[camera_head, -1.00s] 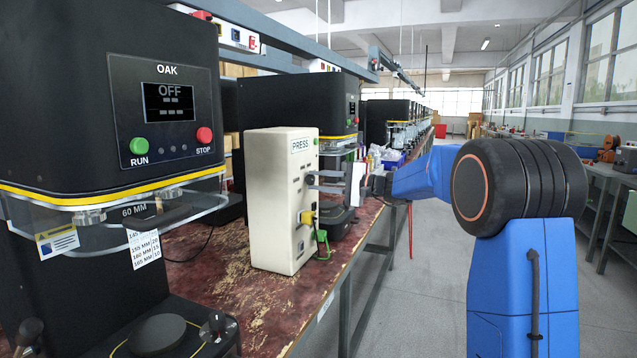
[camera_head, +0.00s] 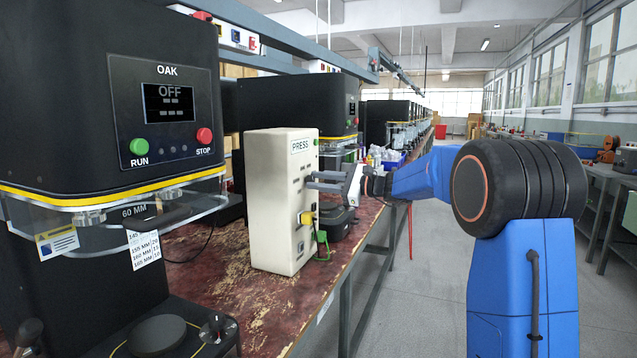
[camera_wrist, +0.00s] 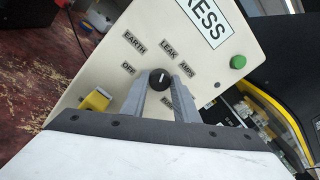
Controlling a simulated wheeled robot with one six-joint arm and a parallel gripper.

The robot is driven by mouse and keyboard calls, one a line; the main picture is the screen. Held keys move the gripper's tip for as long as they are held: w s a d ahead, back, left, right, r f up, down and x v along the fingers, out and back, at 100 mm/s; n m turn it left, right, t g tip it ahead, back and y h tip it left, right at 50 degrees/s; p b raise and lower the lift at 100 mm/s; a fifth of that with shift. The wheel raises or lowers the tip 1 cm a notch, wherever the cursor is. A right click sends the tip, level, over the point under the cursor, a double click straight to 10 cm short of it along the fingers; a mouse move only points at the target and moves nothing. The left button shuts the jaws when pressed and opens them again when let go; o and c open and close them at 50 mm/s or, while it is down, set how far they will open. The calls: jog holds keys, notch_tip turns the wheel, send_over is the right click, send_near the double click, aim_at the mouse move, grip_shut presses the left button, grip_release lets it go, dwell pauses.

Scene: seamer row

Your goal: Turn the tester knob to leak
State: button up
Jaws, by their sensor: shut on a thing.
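The tester is a cream box (camera_head: 280,200) marked PRESS on the bench, and its panel (camera_wrist: 215,70) fills much of the wrist view. The black knob (camera_wrist: 159,79) has a short white mark, roughly upright in the picture on the side of the LEAK label (camera_wrist: 168,48); the exact setting is hard to tell. Labels EARTH, OFF and AMPS also surround it, and another below is partly hidden by a finger. My gripper (camera_wrist: 162,88) is shut on the knob, one grey finger on each side. In the head view my gripper (camera_head: 311,181) reaches the panel from the right, hiding the knob.
A yellow plug (camera_wrist: 96,100) sits in the panel beside the knob, with a green lead in the head view. A green button (camera_wrist: 238,61) is at the panel's upper right. The OAK seamer (camera_head: 165,60) stands at left. The aisle at right is clear.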

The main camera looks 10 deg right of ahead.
jog(key=shift+f, duration=0.15)
dwell(0.4)
jog(key=o, duration=1.1)
jog(key=shift+c, duration=0.2)
jog(key=shift+d, duration=0.1)
jog(key=v, duration=1.7)
jog(key=shift+s, duration=0.15)
jog(key=shift+d, duration=0.1)
